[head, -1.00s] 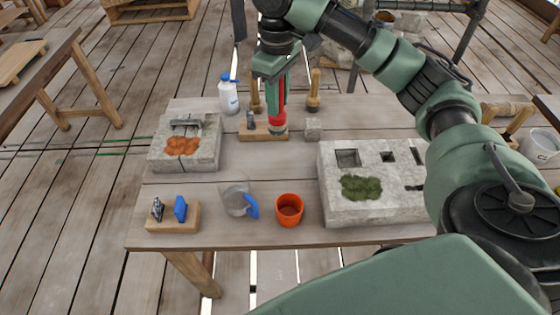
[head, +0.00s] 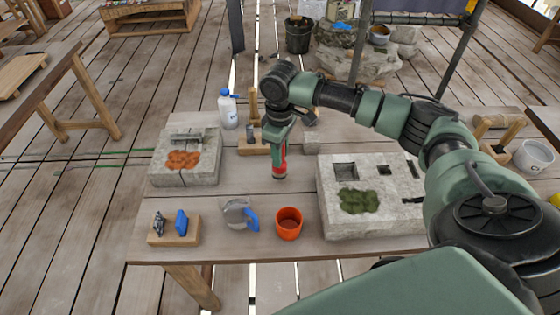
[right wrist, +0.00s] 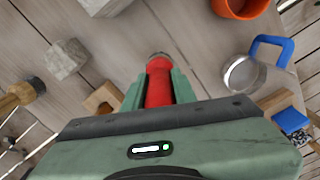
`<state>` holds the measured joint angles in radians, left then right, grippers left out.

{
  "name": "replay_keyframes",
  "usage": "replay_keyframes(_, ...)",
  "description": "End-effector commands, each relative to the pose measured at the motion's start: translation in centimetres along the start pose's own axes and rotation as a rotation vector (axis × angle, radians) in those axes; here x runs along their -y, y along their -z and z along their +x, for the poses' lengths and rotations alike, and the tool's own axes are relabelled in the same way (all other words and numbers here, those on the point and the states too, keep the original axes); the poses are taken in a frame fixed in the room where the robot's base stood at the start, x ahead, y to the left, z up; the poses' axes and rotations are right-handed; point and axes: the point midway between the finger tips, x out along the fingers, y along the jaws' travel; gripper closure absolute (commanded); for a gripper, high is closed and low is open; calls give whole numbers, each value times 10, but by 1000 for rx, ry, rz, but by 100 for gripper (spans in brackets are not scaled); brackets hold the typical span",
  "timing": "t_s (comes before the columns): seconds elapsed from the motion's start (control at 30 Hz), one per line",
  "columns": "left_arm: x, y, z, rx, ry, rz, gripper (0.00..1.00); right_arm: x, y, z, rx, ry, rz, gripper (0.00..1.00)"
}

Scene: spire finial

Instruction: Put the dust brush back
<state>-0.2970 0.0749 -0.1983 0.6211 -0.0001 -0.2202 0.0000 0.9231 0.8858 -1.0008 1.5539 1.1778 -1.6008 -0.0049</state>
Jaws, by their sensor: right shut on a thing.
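My right gripper (head: 281,145) is shut on an upright red tool (head: 280,166) with a darker grey lower end. It could be the dust brush, but I cannot make out bristles. In the right wrist view the red tool (right wrist: 158,85) sits between the fingers (right wrist: 158,90). Its lower end is over the bare middle of the table; whether it touches I cannot tell. A wooden holder block (head: 252,149) stands behind it, partly hidden by the gripper, and shows in the right wrist view (right wrist: 102,96). My left gripper is out of view.
A stone slab with moss (head: 345,222) stands right, another with orange matter (head: 205,173) left. An orange cup (head: 289,222), a clear jug with blue handle (head: 238,212) and a small wooden stand (head: 174,238) line the front. A white bottle (head: 228,110) stands behind.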

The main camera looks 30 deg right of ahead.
Motion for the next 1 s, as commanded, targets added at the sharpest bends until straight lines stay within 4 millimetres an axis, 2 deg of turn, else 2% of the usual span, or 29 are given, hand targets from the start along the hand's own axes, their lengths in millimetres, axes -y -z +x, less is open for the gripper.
replay_keyframes(0.13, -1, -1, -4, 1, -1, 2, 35, 0, -1, 23, 4, 1, 0, 100)
replay_keyframes(0.27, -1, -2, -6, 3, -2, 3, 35, 1, 0, 36, 1, 1, 0, 100)
replay_keyframes(0.67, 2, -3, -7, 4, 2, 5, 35, 0, 0, 42, 1, 0, 1, 100)
replay_keyframes(0.7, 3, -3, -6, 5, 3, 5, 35, 0, 0, 42, 1, 0, 1, 65)
replay_keyframes(0.77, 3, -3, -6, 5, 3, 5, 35, 0, 0, 42, 1, 0, 1, 52)
replay_keyframes(1.0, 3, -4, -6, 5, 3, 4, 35, 0, 0, 42, 1, 0, 0, 52)
